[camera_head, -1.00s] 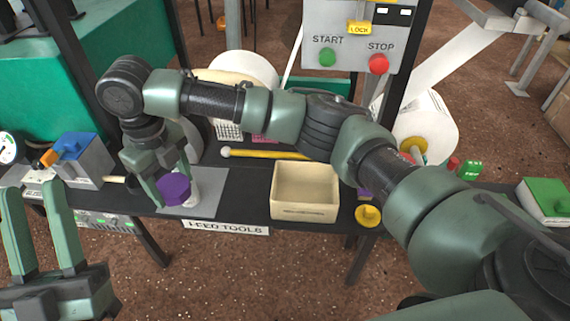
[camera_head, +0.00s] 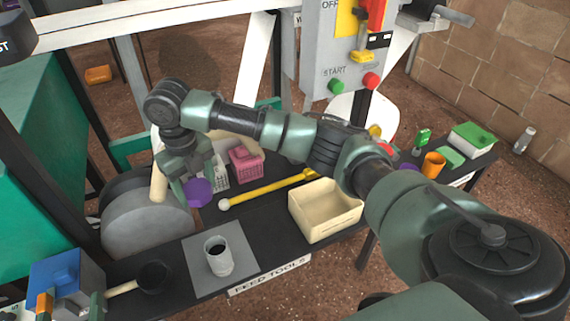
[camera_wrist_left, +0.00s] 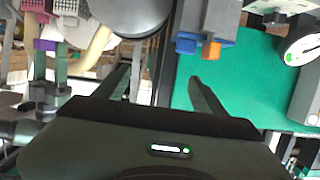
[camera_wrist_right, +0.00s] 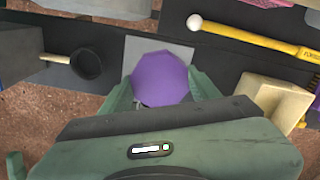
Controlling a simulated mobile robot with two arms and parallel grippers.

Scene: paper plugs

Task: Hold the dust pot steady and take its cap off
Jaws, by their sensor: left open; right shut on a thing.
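The dust pot (camera_head: 219,261) is a small pale cylinder with a dark open mouth. It stands upright and uncapped on a grey mat (camera_head: 242,244), with no gripper touching it. My right gripper (camera_head: 190,180) is shut on the purple cap (camera_head: 199,194), held above the bench beyond the pot and apart from it. In the right wrist view the cap (camera_wrist_right: 160,78) sits between the fingers and covers part of the mat; the pot does not show there.
A cream bin (camera_head: 325,211) stands right of the pot. A yellow rod (camera_head: 265,190) with a white ball end lies behind. A dark scoop (camera_head: 152,277) and a blue-topped box (camera_head: 62,278) are to the left. A large grey roll (camera_head: 145,228) stands behind the scoop.

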